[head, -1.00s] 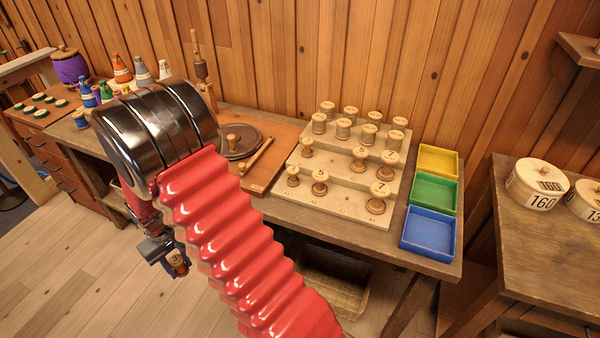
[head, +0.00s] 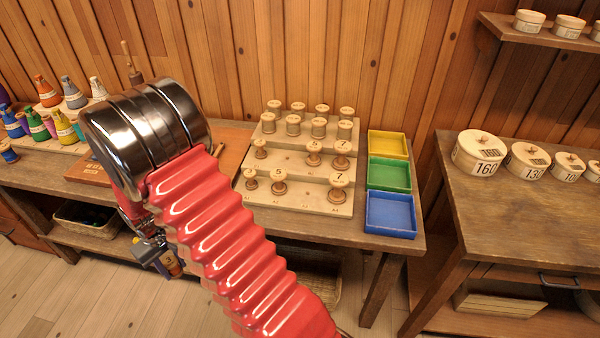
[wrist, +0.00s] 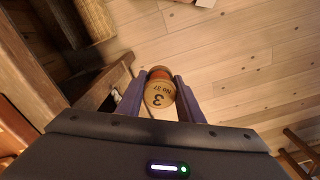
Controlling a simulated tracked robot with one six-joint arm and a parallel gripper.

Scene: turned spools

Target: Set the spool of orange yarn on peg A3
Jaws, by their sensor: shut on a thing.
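My gripper (wrist: 160,95) is shut on a spool (wrist: 159,93), whose pale wooden end is marked 3. A strip of orange shows at its far rim. In the head view my gripper (head: 160,255) hangs low in front of the bench, holding the spool (head: 174,265) below bench-top height, partly behind my red arm. The stepped wooden peg rack (head: 297,203) stands on the bench to the right. Its front row has spools at the first, second and fourth places. The third place, by a faint label that looks like A3, holds no spool. A peg there is too small to make out.
Yellow, green and blue trays (head: 390,212) sit right of the rack. Several coloured cones (head: 62,125) stand at the left. A side table (head: 540,215) with round boxes is at the right. Floor is clear below my gripper; a basket (head: 90,222) sits under the bench.

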